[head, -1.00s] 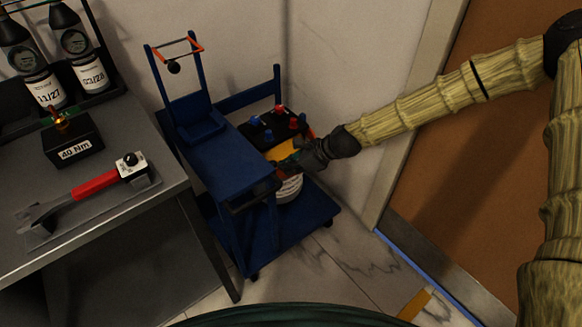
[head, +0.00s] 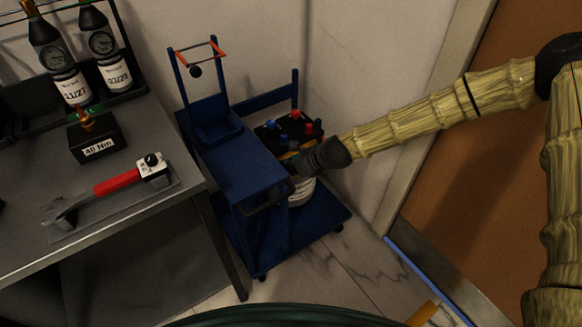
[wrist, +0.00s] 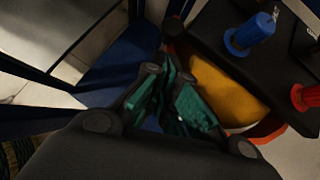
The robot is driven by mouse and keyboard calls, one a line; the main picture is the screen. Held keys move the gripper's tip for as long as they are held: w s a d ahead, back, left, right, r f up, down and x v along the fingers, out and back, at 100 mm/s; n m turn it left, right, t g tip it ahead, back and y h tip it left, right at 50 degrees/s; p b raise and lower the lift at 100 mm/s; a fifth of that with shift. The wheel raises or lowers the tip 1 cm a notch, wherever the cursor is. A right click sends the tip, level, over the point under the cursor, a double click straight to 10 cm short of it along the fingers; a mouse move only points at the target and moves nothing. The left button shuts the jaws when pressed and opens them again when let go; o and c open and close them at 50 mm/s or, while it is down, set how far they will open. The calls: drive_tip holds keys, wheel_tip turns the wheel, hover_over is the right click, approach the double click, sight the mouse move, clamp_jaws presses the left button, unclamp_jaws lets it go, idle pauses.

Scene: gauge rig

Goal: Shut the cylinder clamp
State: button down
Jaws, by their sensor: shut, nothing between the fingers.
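The yellow cylinder (wrist: 225,90) stands on the lower deck of a blue cart, with its white lower part (head: 302,190) showing in the head view. An orange-red band (wrist: 268,130), seemingly the clamp, shows beside the cylinder in the wrist view. Another orange-red piece (wrist: 171,24) shows at the cylinder's other side. Most of the band is hidden, so I cannot tell how far it is closed. My gripper (wrist: 166,95) is shut and empty, its teal fingertips beside the cylinder. In the head view my gripper (head: 293,178) is between the cart's shelf and the cylinder, fingertips mostly hidden.
A black box with a blue knob (wrist: 250,33) and a red knob (wrist: 306,97) sits above the cylinder. The blue cart's shelf (head: 240,165) and frame are close by. A grey bench (head: 120,235) with a red-handled wrench (head: 118,183) stands left. A wall is behind.

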drive_tip(key=shift+d, duration=0.1)
drive_tip(key=f+p+v, duration=0.1)
drive_tip(key=v, duration=0.5)
drive_tip(key=s+d+f+p+v, duration=0.1)
drive_tip(key=p+v, duration=0.1)
drive_tip(key=v, duration=0.4)
drive_tip(key=shift+s+d+r, duration=0.3)
drive_tip(key=shift+s+d, duration=0.1)
drive_tip(key=shift+s+f, duration=0.1)
drive_tip(key=s+d+f+n+g+h, duration=0.1)
drive_tip(key=s+d+f+n+h, duration=0.1)
drive_tip(key=s+d+f+n, duration=0.45)
drive_tip(key=s+d+f+n+g+h, duration=0.2)
drive_tip(key=s+f+n, duration=0.2)
drive_tip(key=s+f, duration=0.6)
drive_tip(key=s+d+f+n+g+h, duration=0.15)
drive_tip(key=s+d+f+n, duration=0.35)
drive_tip(key=s, duration=0.7)
drive_tip(key=s+d+n+h, duration=0.2)
drive_tip(key=s+d+n, duration=0.5)
drive_tip(key=s+n, duration=0.1)
wheel_tip(320, 180, up, 21)
drive_tip(key=p, duration=2.1)
